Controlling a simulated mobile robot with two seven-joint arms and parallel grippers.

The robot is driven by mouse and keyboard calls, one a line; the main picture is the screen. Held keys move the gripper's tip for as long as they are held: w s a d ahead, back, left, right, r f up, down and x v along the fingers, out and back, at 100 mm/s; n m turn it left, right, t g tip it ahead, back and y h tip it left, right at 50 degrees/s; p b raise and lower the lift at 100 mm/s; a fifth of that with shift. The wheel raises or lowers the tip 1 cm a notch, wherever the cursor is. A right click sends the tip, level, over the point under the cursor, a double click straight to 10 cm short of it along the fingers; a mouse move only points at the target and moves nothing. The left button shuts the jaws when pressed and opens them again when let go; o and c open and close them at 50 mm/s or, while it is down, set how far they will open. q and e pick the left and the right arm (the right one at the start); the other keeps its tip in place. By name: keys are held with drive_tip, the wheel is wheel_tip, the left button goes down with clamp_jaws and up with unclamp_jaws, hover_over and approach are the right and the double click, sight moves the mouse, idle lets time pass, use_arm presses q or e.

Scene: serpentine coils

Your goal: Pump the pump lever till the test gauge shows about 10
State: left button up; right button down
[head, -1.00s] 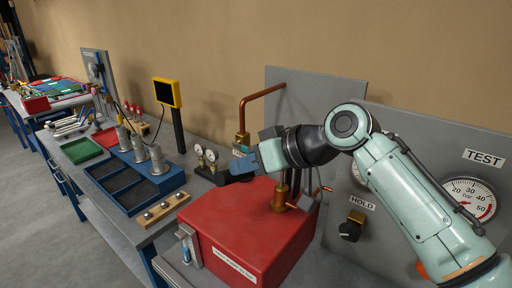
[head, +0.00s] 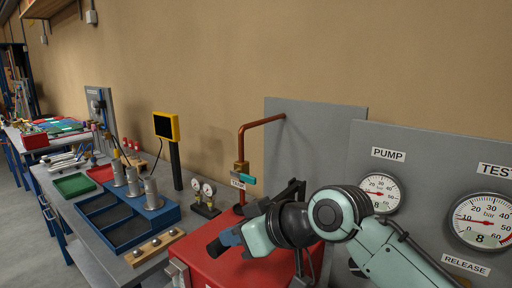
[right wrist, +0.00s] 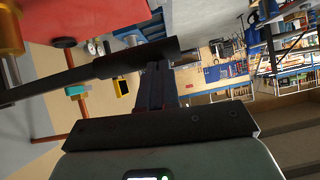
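The test gauge (head: 484,219) is at the right edge in the head view, on a grey panel; its digital window reads 8 and its needle is low on the dial. The pump gauge (head: 379,193) is left of it, its lower part partly covered by my arm. My right gripper (head: 228,239) is low over the red pump box (head: 205,268), its fingers seemingly shut on the dark grip of the pump lever (head: 214,248). In the right wrist view the dark lever (right wrist: 70,80) runs across the fingertips. The lever's pivot is mostly hidden in the head view. My left gripper is out of view.
A copper pipe (head: 262,122) with a teal-handled valve (head: 242,178) rises behind the pump box. Two small gauges (head: 206,196), a blue tray (head: 120,222) and a yellow-framed display (head: 166,127) stand on the bench to the left. A RELEASE label (head: 466,265) is below the test gauge.

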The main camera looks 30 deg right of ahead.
drive_tip(key=shift+a+f, duration=0.1)
drive_tip(key=shift+f, duration=0.25)
drive_tip(key=v, duration=0.8)
drive_tip(key=shift+r+p, duration=0.15)
drive_tip(key=shift+p, duration=0.15)
drive_tip(key=shift+w, duration=0.1)
idle(0.7)
drive_tip(key=c, duration=0.8)
unclamp_jaws()
